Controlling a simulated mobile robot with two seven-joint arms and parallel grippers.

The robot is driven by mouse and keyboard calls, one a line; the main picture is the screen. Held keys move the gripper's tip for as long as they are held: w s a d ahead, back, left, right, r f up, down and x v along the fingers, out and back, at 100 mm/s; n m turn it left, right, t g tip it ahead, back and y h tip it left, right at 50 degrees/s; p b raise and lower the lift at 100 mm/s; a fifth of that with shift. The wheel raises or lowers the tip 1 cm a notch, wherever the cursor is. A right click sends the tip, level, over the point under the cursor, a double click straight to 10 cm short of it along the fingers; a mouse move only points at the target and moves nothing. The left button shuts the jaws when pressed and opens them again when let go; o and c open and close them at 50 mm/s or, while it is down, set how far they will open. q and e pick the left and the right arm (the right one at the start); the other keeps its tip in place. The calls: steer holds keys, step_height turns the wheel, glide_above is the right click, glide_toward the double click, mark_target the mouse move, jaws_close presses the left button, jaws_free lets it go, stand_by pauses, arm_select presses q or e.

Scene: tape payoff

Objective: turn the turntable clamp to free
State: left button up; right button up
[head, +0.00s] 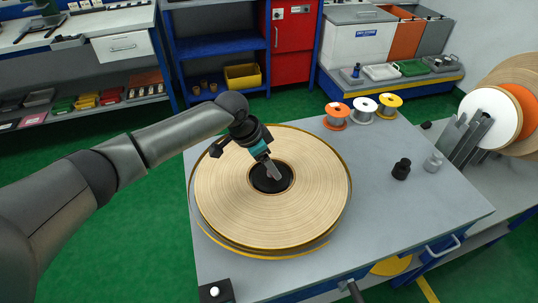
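The turntable carries a wide pale roll of tape (225,197) with a yellow outer edge, lying flat on the grey bench. At its centre is a dark round hub (262,185), where the clamp appears to be. My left gripper (275,173) reaches in from the left, tilted, with its grey fingertips over or at the hub. The fingers look close together; I cannot tell whether they grip anything. They hide part of the hub, and the clamp's setting is not readable. My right gripper is not in view.
Small spools, orange (337,114), white (363,107) and yellow (389,104), stand at the bench's back edge. A black knob-like piece (401,169) and a grey one (433,162) stand at right. A black box with a white button (216,291) sits front left.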

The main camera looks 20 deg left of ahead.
arm_select(q)
steer(key=p, duration=0.1)
steer(key=n+p, duration=0.1)
steer(key=shift+s+d+r+n+p, duration=0.1)
steer(key=shift+r+n+p, duration=0.2)
steer(key=shift+p, duration=0.05)
steer(key=n+y+p, duration=0.1)
steer(key=n+p, duration=0.2)
steer(key=p, duration=0.1)
steer(key=n+t+y+p, duration=0.1)
steer(key=n+p, duration=0.2)
steer(key=p, duration=0.2)
steer(key=shift+d+f+y, duration=0.1)
steer(key=shift+d+y, duration=0.1)
steer(key=shift+y, duration=0.1)
steer(key=shift+n+y+p, duration=0.3)
steer(key=shift+n+p, duration=0.6)
steer(key=shift+n, duration=0.2)
steer(key=shift+d+f+n+y+p, duration=0.15)
steer(key=shift+n+y+p, duration=0.2)
steer(key=shift+n, duration=0.55)
steer(key=shift+n+y, duration=0.35)
steer(key=shift+n, duration=0.45)
steer(key=shift+n+y, duration=0.5)
steer(key=shift+n, duration=1)
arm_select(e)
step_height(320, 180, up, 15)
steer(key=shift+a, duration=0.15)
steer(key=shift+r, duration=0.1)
